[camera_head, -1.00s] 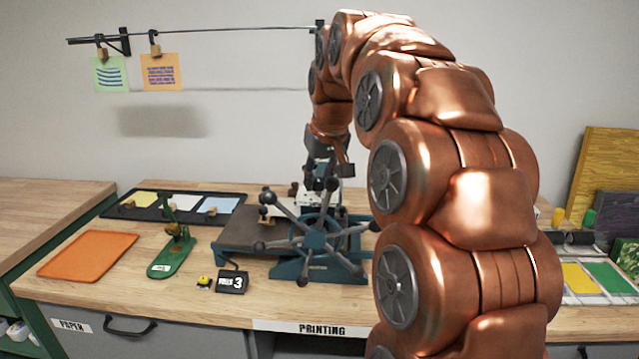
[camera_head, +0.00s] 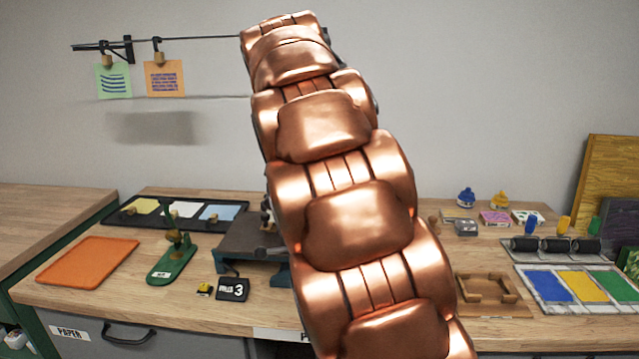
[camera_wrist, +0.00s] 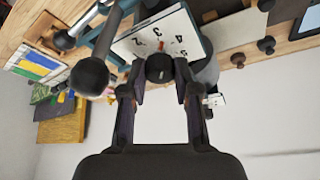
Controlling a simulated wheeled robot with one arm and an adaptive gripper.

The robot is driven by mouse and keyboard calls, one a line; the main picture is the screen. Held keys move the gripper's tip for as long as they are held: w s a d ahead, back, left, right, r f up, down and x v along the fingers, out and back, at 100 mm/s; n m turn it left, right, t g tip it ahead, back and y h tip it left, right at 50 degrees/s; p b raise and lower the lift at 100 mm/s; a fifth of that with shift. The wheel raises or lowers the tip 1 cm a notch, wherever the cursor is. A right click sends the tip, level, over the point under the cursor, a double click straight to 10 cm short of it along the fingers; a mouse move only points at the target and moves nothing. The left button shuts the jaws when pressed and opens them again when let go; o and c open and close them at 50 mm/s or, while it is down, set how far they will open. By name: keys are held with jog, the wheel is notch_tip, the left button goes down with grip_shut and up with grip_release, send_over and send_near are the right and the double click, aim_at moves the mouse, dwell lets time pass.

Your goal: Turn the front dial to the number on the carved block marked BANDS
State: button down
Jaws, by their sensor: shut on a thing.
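In the wrist view, which is turned over, my gripper (camera_wrist: 160,78) is shut on a dark round knob (camera_wrist: 160,66). Behind the knob is a white dial plate (camera_wrist: 150,38) with the numbers 3, 4 and 5 and a small red-orange pointer mark. I cannot tell exactly which number the mark meets. In the head view my arm hides the gripper, the dial and most of the press (camera_head: 255,236). Small blocks (camera_head: 494,217) stand at the back right; their markings are too small to read, so I cannot pick out BANDS.
Spoked-handle balls (camera_wrist: 89,76) of the press are close beside my gripper. A black sign with a 3 (camera_head: 232,289), a green stand (camera_head: 172,262) and an orange tray (camera_head: 88,262) lie to the left. A wooden frame (camera_head: 490,290) and ink tray (camera_head: 530,285) lie right.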

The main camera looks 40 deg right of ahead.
jog(key=m, duration=0.2)
jog(key=m+g, duration=0.1)
jog(key=m, duration=0.1)
jog(key=shift+w+g+p, duration=0.15)
jog(key=shift+g+p, duration=0.15)
jog(key=shift+p, duration=0.05)
jog(key=shift+m+g+p, duration=0.6)
jog(key=shift+m+p, duration=0.25)
jog(key=shift+m, duration=0.75)
jog(key=c, duration=0.9)
grip_release()
jog(key=shift+o, duration=0.2)
